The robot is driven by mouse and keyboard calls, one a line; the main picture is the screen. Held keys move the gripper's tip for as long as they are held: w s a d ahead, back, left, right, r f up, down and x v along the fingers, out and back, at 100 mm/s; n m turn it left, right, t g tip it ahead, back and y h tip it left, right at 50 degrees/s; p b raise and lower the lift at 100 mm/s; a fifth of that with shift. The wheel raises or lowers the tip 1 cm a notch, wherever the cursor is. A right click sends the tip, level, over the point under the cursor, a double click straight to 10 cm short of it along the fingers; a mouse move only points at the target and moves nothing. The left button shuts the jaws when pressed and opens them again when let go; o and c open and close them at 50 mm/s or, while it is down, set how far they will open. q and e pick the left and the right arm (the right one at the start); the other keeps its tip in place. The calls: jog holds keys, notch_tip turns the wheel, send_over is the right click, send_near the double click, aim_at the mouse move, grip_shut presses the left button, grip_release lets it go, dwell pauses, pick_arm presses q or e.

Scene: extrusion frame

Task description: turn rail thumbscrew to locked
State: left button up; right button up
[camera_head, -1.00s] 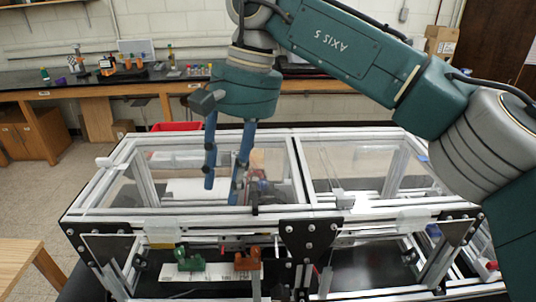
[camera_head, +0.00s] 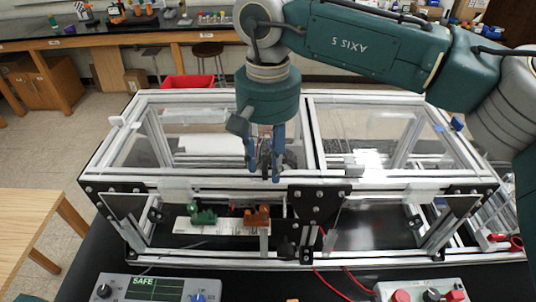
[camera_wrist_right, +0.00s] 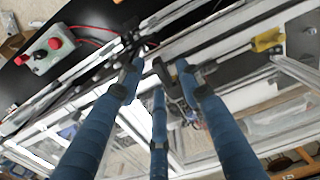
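The aluminium extrusion frame (camera_head: 215,183) stands on the dark bench, with clear panels on top. My right gripper (camera_head: 264,168) hangs over its front top rail, left of the black centre plate (camera_head: 316,207). Its blue fingers point down and are apart. In the right wrist view, the gripper (camera_wrist_right: 158,78) shows its fingers spread, with small dark parts between and beyond their tips. I cannot make out the rail thumbscrew or its setting; the fingers overlap that stretch of rail. I cannot tell whether they touch anything. My left gripper is not in view.
A green clamp (camera_head: 203,215) and a brown clamp (camera_head: 256,216) sit on a pale strip inside the frame's front. An instrument reading SAFE (camera_head: 155,288) and a box with red buttons (camera_head: 420,291) stand in front. A wooden table (camera_head: 30,230) is at left.

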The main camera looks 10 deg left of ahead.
jog(key=shift+s+f, duration=0.1)
jog(key=shift+f, duration=0.05)
jog(key=shift+c, duration=0.5)
grip_shut()
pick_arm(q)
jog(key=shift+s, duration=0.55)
